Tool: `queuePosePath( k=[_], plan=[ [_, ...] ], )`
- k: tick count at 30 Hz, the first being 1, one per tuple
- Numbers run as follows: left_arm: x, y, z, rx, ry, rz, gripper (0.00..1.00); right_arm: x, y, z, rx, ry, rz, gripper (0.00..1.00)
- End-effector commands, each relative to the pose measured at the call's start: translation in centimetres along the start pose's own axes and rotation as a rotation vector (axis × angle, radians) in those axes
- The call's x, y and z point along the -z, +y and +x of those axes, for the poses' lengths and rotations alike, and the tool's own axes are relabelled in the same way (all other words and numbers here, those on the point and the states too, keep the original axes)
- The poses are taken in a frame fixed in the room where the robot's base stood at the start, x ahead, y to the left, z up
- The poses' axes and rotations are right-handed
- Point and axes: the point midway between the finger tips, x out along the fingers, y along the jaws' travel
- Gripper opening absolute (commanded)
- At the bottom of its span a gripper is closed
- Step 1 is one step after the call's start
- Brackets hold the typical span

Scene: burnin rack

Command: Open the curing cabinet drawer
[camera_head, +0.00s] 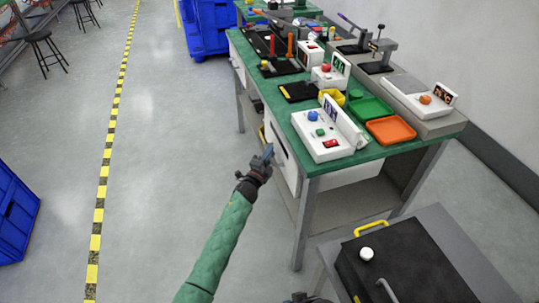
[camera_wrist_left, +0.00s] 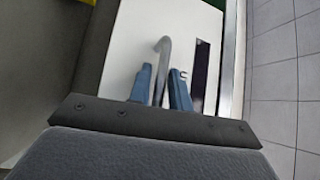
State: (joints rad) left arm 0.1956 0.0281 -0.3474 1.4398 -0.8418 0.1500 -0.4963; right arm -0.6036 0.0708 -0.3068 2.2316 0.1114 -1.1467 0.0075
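A white drawer front (camera_head: 284,160) with a dark slot sits under the green-topped bench. In the left wrist view the white front (camera_wrist_left: 140,35) fills the middle, with a curved grey handle (camera_wrist_left: 162,58) and a dark slot (camera_wrist_left: 200,75). The drawer looks shut. My left gripper (camera_head: 268,152) is at this front.
The bench (camera_head: 368,163) carries a white control box (camera_head: 325,132), an orange tray (camera_head: 391,130) and a green tray (camera_head: 368,106). A black-topped box (camera_head: 410,260) with a yellow handle (camera_head: 371,228) stands at lower right. Open floor lies left of the bench.

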Motion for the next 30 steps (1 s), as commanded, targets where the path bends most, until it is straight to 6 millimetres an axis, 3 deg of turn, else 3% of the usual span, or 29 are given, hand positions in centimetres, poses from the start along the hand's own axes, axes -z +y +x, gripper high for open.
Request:
queuePosePath(
  k=[3, 7, 17, 23, 30],
  plan=[
    [0.0, 0.0, 0.0, 0.000, 0.000, 0.000, 0.20, 0.0, 0.0, 0.0, 0.000, 0.000, 0.000, 0.00],
    [0.0, 0.0, 0.0, 0.000, 0.000, 0.000, 0.00, 0.0, 0.0, 0.0, 0.000, -0.001, 0.000, 0.00],
    [-0.3, 0.0, -0.4, -0.001, 0.000, 0.000, 0.00, 0.0, 0.0, -0.1, 0.000, -0.003, 0.000, 0.00],
    [-2.0, -0.5, -2.1, -0.003, -0.001, 0.001, 0.00, 0.4, -0.2, -1.5, 0.000, -0.019, -0.001, 0.00],
    [-5.9, -1.5, -6.0, -0.004, -0.001, 0.003, 0.00, 1.9, -0.8, -5.3, 0.002, -0.040, -0.007, 0.00]
  ],
)
